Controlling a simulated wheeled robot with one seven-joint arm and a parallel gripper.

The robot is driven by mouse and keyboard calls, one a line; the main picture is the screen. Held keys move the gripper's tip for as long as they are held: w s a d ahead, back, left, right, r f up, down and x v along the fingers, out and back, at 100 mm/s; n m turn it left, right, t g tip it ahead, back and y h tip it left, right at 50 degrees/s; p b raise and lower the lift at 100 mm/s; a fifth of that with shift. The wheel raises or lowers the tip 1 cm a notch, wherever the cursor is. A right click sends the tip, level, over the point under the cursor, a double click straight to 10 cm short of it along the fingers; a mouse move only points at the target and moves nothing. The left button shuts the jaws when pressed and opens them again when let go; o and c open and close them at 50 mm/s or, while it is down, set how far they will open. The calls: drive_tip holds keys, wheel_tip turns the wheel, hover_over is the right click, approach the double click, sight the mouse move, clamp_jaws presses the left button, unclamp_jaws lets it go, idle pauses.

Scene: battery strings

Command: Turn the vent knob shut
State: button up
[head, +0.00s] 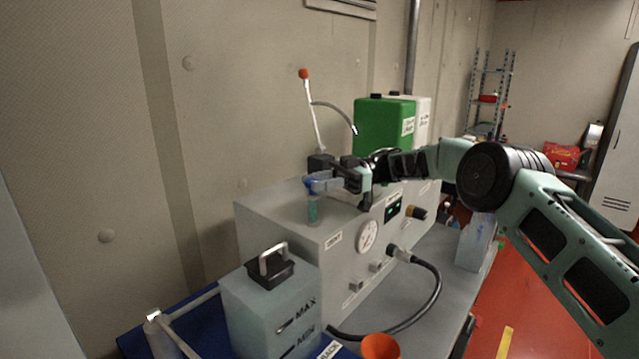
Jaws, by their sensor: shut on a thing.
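My gripper (324,180) reaches in from the right and is shut on the knob. The fingers cover part of the knob, so its exact angle is hard to tell.
A gauge (367,237), a small green display (393,210) and a plugged black cable (429,270) are on the machine's front. A tank with a black cap (270,269) stands at the front left. A green canister (378,126) and a lever with a red tip (304,74) are behind. An orange funnel (380,347) is in front.

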drive_tip(key=shift+r, duration=0.2)
drive_tip(key=o, duration=0.9)
drive_tip(key=shift+f, duration=0.1)
drive_tip(key=shift+b+v, duration=1.7)
drive_tip(key=shift+v, duration=2.05)
drive_tip(key=shift+s, duration=0.1)
